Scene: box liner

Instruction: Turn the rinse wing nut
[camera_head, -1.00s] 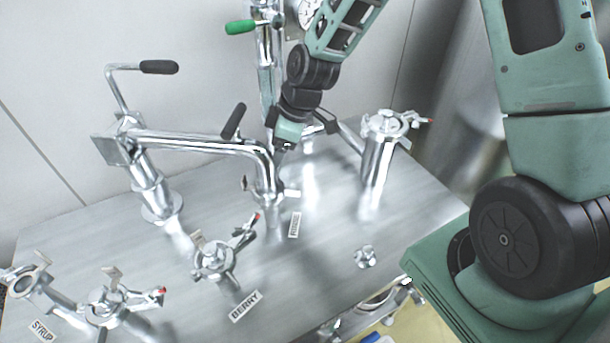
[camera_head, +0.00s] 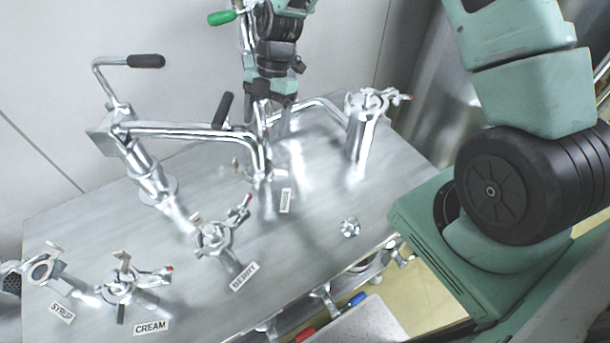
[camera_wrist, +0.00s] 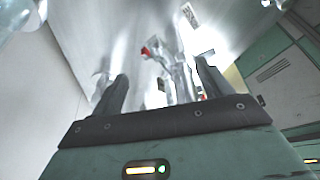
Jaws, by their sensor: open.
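Next to a small white tag (camera_head: 287,200), too small to read, stands a silver clamped fitting (camera_head: 262,174) below the bent pipe's end; I take it for the rinse one. The pipe hides part of it, and I cannot make out its wing nut clearly. My gripper (camera_head: 268,112) points down behind the bent pipe, apart from the fitting as far as I can tell. In the wrist view my gripper (camera_wrist: 163,80) is open and empty. A red-tipped metal clamp part (camera_wrist: 150,52) shows between and beyond its fingers, blurred.
Fittings tagged BERRY (camera_head: 214,238), CREAM (camera_head: 122,288) and SYRUP (camera_head: 42,270) stand at the front left. A bent pipe (camera_head: 190,132) with black handles crosses beside my gripper. A tall capped cylinder (camera_head: 362,140) stands right. A small loose metal part (camera_head: 349,227) lies on the steel table.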

